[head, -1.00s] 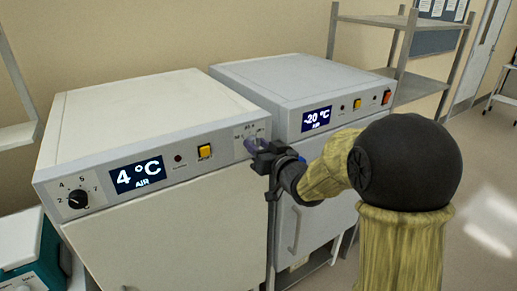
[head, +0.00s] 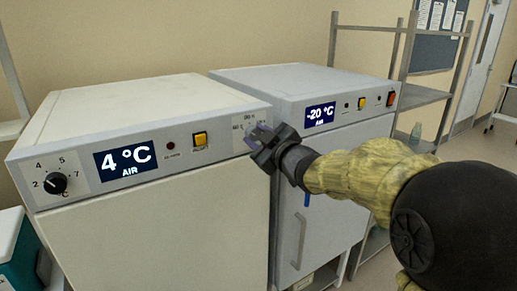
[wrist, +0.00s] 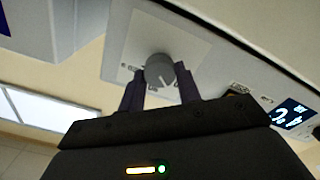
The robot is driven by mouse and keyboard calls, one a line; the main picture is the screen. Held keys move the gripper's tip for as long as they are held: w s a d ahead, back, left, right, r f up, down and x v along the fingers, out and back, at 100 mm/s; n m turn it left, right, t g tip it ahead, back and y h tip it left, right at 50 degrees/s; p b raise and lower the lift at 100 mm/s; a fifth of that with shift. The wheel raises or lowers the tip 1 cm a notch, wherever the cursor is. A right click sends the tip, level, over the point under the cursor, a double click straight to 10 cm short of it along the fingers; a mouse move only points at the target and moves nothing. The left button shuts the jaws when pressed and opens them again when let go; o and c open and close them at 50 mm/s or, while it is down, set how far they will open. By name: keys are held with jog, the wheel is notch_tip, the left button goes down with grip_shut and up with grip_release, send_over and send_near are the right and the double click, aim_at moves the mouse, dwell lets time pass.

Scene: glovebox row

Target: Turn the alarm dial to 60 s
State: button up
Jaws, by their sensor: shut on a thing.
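The alarm dial is a round grey knob (wrist: 159,68) on a pale square scale plate (wrist: 190,42), seen in the wrist view. My gripper (wrist: 159,88) is shut on the knob, one dark finger on each side. A white pointer mark shows on the knob's face; the scale figures are too blurred there to read. In the head view the scale plate (head: 240,132) is at the right end of the 4 °C unit's front panel (head: 220,137). There my gripper (head: 258,143) covers the knob and part of the scale, so the setting cannot be read.
The 4 °C unit also has a black temperature dial (head: 55,183), a display (head: 125,159) and a yellow button (head: 200,139). The -20 °C unit (head: 310,95) stands close on the right. A metal shelf rack (head: 430,95) stands behind it.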

jog(key=shift+n+b, duration=0.7)
jog(key=shift+n, duration=0.3)
jog(key=o, duration=1)
jog(key=shift+c, duration=0.2)
jog(key=shift+s, duration=0.1)
jog(key=v, duration=1.7)
jog(key=shift+b, duration=0.45)
jog(key=shift+d, duration=0.2)
